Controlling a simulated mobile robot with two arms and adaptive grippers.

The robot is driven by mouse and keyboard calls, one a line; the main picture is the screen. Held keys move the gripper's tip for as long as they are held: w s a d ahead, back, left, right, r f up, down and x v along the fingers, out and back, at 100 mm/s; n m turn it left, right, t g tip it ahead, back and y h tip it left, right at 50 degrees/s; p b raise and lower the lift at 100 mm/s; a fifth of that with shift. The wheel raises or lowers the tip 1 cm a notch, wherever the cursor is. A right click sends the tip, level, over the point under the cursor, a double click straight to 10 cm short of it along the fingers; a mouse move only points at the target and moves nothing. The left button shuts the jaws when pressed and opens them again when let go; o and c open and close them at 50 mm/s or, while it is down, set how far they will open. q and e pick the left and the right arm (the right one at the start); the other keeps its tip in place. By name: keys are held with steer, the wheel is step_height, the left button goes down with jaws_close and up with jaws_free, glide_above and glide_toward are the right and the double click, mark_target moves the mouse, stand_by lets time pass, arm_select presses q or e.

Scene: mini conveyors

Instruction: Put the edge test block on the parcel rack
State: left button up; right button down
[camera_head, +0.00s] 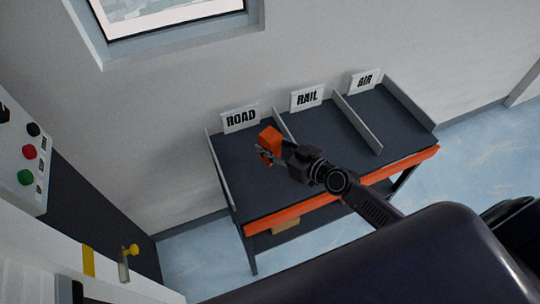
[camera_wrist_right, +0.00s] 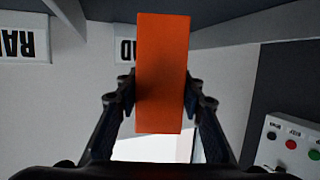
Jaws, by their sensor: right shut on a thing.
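The orange edge test block (camera_head: 270,138) is held in my right gripper (camera_head: 268,150) in the head view. It shows in front of the ROAD lane of the dark parcel rack (camera_head: 330,141); I cannot tell its height above the surface. In the right wrist view the block (camera_wrist_right: 162,70) is upright between the two fingers of my right gripper (camera_wrist_right: 160,100), which are shut on its sides. The rack has lanes marked ROAD (camera_head: 241,118), RAIL (camera_head: 307,98) and AIR (camera_head: 365,80), split by low dividers. My left gripper is not in view.
An orange strip (camera_head: 345,188) runs along the rack's front edge. A small brown box (camera_head: 286,226) shows beneath the rack. A control panel (camera_head: 24,150) with red, green and black buttons stands at the left. The rack's lanes look otherwise empty.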

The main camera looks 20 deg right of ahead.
step_height(320, 180, down, 4)
steer(key=shift+r+b, duration=0.25)
steer(key=shift+b, duration=0.95)
steer(key=shift+f, duration=0.45)
steer(key=shift+r, duration=0.1)
steer(key=shift+b, duration=0.3)
steer(key=c, duration=1.3)
jaws_free()
steer(key=shift+f, duration=0.2)
steer(key=shift+s, duration=0.1)
